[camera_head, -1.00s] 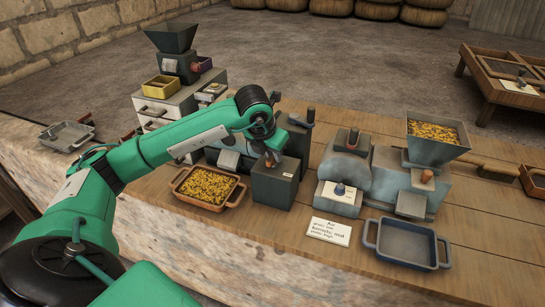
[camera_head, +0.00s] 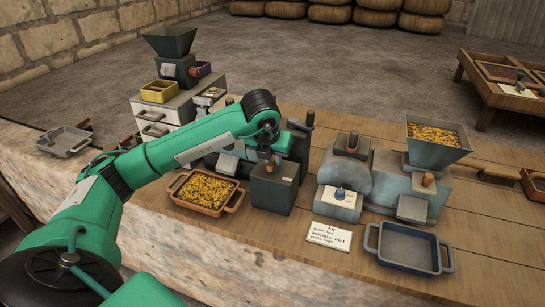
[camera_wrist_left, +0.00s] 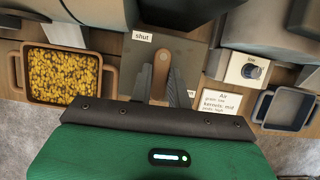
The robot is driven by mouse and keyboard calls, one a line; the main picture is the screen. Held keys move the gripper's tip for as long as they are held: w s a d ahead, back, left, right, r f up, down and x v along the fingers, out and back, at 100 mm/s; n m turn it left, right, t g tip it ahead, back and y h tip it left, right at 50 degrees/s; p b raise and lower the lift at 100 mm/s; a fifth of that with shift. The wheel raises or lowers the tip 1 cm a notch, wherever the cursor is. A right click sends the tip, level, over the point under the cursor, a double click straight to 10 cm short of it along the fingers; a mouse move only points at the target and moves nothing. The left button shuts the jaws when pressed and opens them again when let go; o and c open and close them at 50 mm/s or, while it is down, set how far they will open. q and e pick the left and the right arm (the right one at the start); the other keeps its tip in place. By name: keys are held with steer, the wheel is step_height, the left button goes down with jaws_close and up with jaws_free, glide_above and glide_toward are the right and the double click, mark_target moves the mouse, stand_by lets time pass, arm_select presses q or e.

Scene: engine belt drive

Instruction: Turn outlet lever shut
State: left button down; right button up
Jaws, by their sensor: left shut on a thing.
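The outlet lever (camera_wrist_left: 161,75) is a wooden handle on a round pivot, on top of a dark grey box (camera_head: 272,192) on the bench. A "shut" label (camera_wrist_left: 142,37) lies above and left of the lever in the left wrist view. A second, partly hidden label ending in "en" (camera_wrist_left: 190,93) lies at its lower right. The lever's handle points down in that view, toward my wrist. My left gripper (camera_head: 270,164) is over the box, its fingers (camera_wrist_left: 160,88) shut on the lever from both sides. My right gripper is not in view.
An orange tray of yellow grain (camera_head: 206,192) stands left of the box. To the right are a grey-blue machine with a knob (camera_head: 340,193), a note card (camera_head: 329,235), an empty blue tray (camera_head: 409,246) and a grain hopper (camera_head: 436,146). Drawers (camera_head: 160,112) stand behind.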

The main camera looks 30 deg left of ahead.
arm_select(q)
steer(key=c, duration=1.3)
jaws_free()
steer(key=v, duration=1.4)
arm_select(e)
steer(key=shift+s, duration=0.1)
